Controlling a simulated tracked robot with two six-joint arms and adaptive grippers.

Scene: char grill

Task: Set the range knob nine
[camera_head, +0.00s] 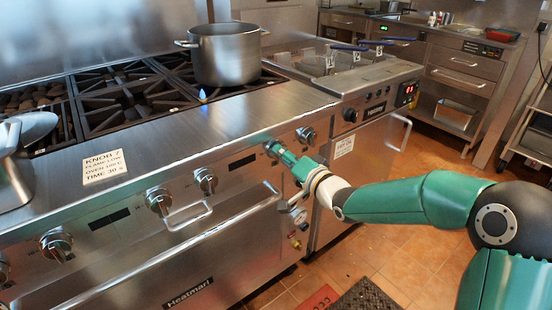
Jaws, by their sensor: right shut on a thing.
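The range (190,150) is a steel unit with a row of round metal knobs along its sloped front panel. My right gripper (278,151) reaches in from the right and is shut on a range knob (270,146), the second from the right end; the fingers hide most of it. The rightmost knob (305,135) stands free just to the right of my gripper. Other knobs to the left are a nearer knob (205,181), a further one (159,200) and another (56,243). The held knob's pointer and markings are hidden. My left gripper is not in view.
A steel pot (226,54) stands on the back right burner, with a small blue flame (202,95) in front of it. A paper sign (104,167) lies on the front ledge. Oven handles (187,216) jut out below the knobs. A fryer (340,80) adjoins on the right.

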